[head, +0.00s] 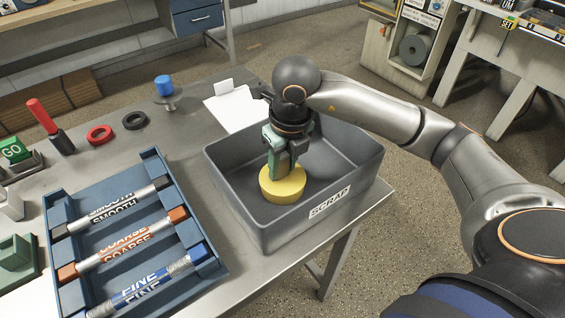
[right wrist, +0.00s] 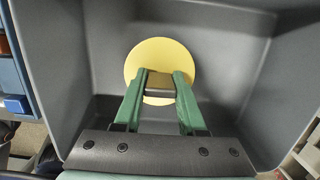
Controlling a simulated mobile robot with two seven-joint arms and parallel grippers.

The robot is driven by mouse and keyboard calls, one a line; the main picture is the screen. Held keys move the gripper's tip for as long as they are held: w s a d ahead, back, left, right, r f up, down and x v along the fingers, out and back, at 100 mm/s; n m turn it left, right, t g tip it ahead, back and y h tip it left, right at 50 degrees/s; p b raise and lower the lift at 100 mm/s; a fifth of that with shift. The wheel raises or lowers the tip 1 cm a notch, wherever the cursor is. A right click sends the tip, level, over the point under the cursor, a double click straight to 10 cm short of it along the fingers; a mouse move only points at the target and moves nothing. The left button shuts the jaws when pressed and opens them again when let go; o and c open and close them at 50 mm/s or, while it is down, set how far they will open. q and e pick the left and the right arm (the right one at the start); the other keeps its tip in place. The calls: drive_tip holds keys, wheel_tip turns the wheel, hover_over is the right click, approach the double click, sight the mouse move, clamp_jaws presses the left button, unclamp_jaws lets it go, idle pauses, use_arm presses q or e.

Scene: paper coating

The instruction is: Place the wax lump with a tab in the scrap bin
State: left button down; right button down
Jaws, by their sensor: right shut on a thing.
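The wax lump (head: 283,187) is a round yellow disc. It is inside the grey scrap bin (head: 329,203), which is labelled SCRAP and stands at the table's right corner. My right gripper (head: 283,172) reaches down into the bin with its green fingers at the lump. In the right wrist view the lump (right wrist: 161,60) shows beyond the fingertips (right wrist: 160,82), which are shut on its tab. I cannot tell whether the lump touches the bin floor. My left gripper is not in view.
A blue rack (head: 222,275) with several labelled rods stands left of the bin. Red (head: 99,134) and black (head: 134,120) rings, a red-handled tool (head: 43,117) and a blue-knobbed piece (head: 163,86) are farther back. White paper (head: 232,108) lies behind the bin.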

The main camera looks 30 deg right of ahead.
sight(287, 181)
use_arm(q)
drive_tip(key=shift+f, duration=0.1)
use_arm(e)
drive_tip(key=shift+f, duration=0.15)
drive_tip(key=shift+c, duration=2.4)
unclamp_jaws()
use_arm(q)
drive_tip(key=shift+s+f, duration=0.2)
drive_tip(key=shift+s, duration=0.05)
use_arm(e)
drive_tip(key=shift+r, duration=0.3)
use_arm(q)
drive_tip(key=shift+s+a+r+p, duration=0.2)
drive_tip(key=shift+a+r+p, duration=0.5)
drive_tip(key=shift+p, duration=0.3)
use_arm(e)
wheel_tip(287, 181, up, 12)
drive_tip(key=s, duration=0.1)
drive_tip(key=shift+s+f, duration=0.2)
drive_tip(key=shift+s, duration=0.2)
